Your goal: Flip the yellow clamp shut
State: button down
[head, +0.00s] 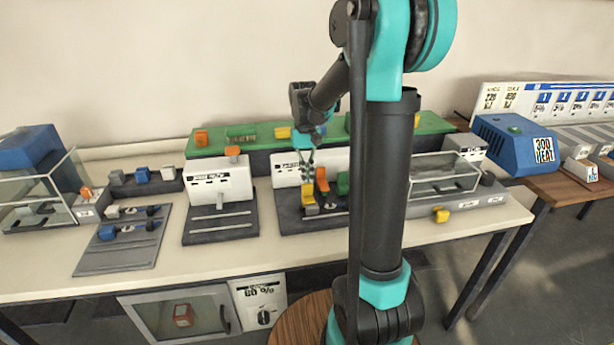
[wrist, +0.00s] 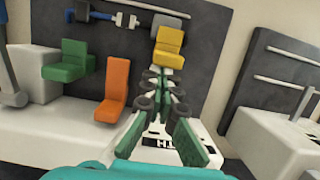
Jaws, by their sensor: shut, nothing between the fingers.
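The yellow clamp (wrist: 169,42) is at the top middle of the wrist view, beside a grey block on a dark plate. It also shows small in the head view (head: 308,196), below my gripper. Its lever looks L-shaped; I cannot tell its exact angle. My gripper (wrist: 164,76) is shut and empty, its fingertips at the near edge of the yellow clamp in the picture. Whether they touch it is unclear. In the head view my gripper (head: 309,172) points down over the same fixture.
An orange clamp (wrist: 115,88) and a green clamp (wrist: 66,60) stand left of my fingers in the wrist view. A white labelled box (head: 219,180) on a dark base stands to the left. A glass-sided case (head: 440,180) is to the right. The front table strip (head: 290,256) is clear.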

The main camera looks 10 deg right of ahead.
jog(key=shift+s, duration=0.15)
jog(key=v, duration=1)
